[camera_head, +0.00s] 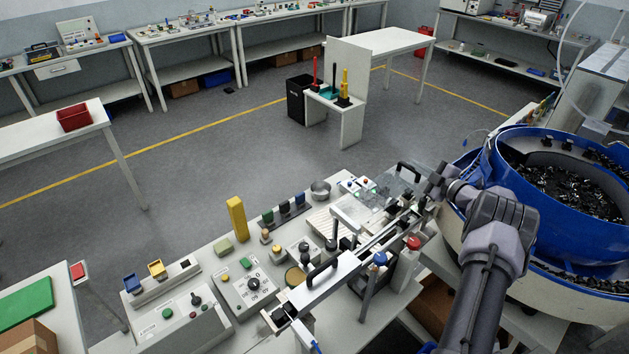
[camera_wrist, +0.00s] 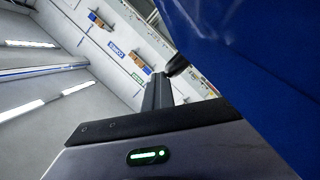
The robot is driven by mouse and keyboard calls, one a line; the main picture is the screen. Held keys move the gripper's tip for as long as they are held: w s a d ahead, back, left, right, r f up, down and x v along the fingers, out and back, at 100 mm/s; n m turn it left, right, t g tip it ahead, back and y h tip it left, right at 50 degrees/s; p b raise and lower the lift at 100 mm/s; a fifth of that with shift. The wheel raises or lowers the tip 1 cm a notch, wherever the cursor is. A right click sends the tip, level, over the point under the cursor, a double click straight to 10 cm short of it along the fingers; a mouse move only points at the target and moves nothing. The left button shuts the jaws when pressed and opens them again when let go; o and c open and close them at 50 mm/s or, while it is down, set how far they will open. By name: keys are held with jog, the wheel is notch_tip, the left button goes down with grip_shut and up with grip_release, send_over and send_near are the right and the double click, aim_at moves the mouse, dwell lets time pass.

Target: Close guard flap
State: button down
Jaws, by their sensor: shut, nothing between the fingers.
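A clear, see-through panel (camera_head: 393,187) with a black handle (camera_head: 410,171) is at the far right end of the bench machine, left of the bowl; it looks like the guard flap. It seems raised at a slant, but I cannot tell its exact angle. My gripper (camera_head: 428,203) is beside the panel, at its right, above the rail. It is shut and empty. Whether it touches the panel cannot be made out. In the wrist view, the dark fingers (camera_wrist: 166,82) point up and away, and the flap does not show.
The large blue bowl (camera_head: 513,202) full of small black parts stands close at the right of my arm; its blue side fills the right of the wrist view (camera_wrist: 260,70). A metal rail cover with a black handle (camera_head: 322,271), a red knob (camera_head: 413,243) and a control box (camera_head: 247,290) are nearby.

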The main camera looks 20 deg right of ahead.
jog(key=shift+f, duration=0.35)
